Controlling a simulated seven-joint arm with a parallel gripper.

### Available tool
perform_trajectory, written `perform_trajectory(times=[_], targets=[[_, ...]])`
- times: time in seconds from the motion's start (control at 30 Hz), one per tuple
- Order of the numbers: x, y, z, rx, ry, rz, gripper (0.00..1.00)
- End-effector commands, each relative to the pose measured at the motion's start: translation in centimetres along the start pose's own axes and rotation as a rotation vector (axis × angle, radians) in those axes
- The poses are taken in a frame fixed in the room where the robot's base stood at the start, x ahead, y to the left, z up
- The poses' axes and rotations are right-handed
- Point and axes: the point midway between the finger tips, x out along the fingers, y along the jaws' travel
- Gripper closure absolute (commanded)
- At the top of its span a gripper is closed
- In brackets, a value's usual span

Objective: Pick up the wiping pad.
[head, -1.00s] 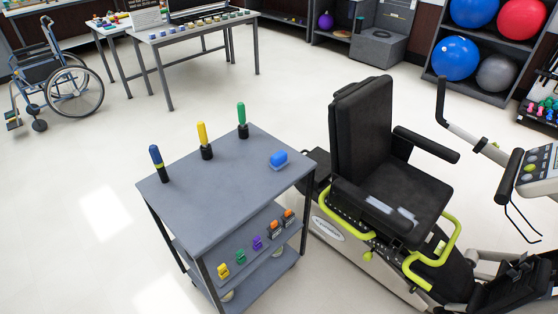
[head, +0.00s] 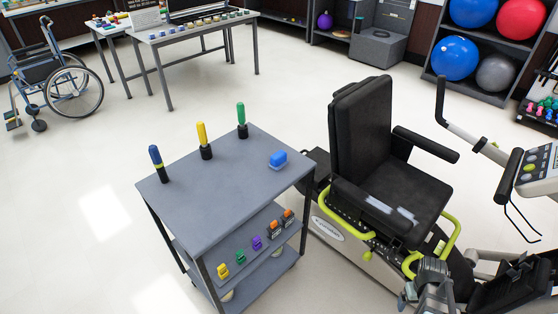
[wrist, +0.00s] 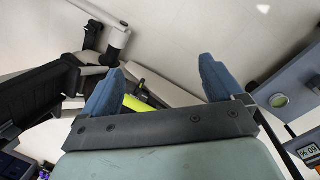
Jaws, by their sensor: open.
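The wiping pad, a small blue block (head: 278,159) with a paler underside, lies on the grey top of the cart (head: 215,185), near its right edge in the head view. Nothing touches it. My gripper (wrist: 160,82) shows in the wrist view with its two blue fingers wide apart and nothing between them. The pad is not recognisable in the wrist view. In the head view, a grey part of my arm stands at the bottom right, in front of the stepper, well apart from the pad; the fingertips cannot be made out there.
Blue, yellow (head: 204,140) and green (head: 242,120) handled tools stand upright along the cart top's back. Several coloured clips sit on its lower shelf (head: 240,268). The recumbent stepper's black seat (head: 405,195) and lime bars stand close right of the cart. Open floor lies left.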

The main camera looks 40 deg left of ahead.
Motion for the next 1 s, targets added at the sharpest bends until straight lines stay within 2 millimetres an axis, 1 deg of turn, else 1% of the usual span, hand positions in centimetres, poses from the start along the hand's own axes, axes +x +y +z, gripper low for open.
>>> perform_trajectory(times=[0.03, 0.17, 0.2, 0.27, 0.37, 0.4, 0.47, 0.5, 0.57, 0.6, 0.67, 0.7, 0.77, 0.8, 0.87, 0.9, 0.97, 1.0], targets=[[-1.6, 0.1, -1.8, -0.034, 0.028, 0.021, 0.06], [-5.5, -0.1, -5.3, -0.115, 0.089, 0.068, 0.06], [-6.7, -0.2, -6.3, -0.140, 0.108, 0.083, 0.06], [-8.7, -0.4, -7.8, -0.177, 0.136, 0.107, 0.06], [-12.0, -1.0, -10.3, -0.238, 0.182, 0.144, 0.06], [-13.4, -1.3, -11.4, -0.263, 0.199, 0.157, 0.06], [-15.4, -2.2, -13.7, -0.301, 0.219, 0.167, 0.06], [-16.7, -3.5, -15.9, -0.329, 0.223, 0.162, 0.06], [-18.4, -5.6, -18.7, -0.364, 0.219, 0.145, 0.06], [-19.6, -7.1, -20.4, -0.387, 0.218, 0.133, 0.06], [-21.5, -9.5, -22.8, -0.421, 0.214, 0.115, 0.06], [-22.8, -11.2, -24.3, -0.446, 0.212, 0.104, 0.06], [-25.0, -13.8, -26.4, -0.483, 0.208, 0.086, 0.06], [-26.4, -15.7, -27.7, -0.508, 0.205, 0.075, 0.06], [-28.8, -18.6, -29.5, -0.547, 0.199, 0.058, 0.06], [-30.4, -20.7, -30.7, -0.574, 0.197, 0.047, 0.06], [-32.9, -23.8, -32.2, -0.613, 0.190, 0.031, 0.06], [-34.6, -26.0, -33.0, -0.640, 0.186, 0.019, 0.06]])
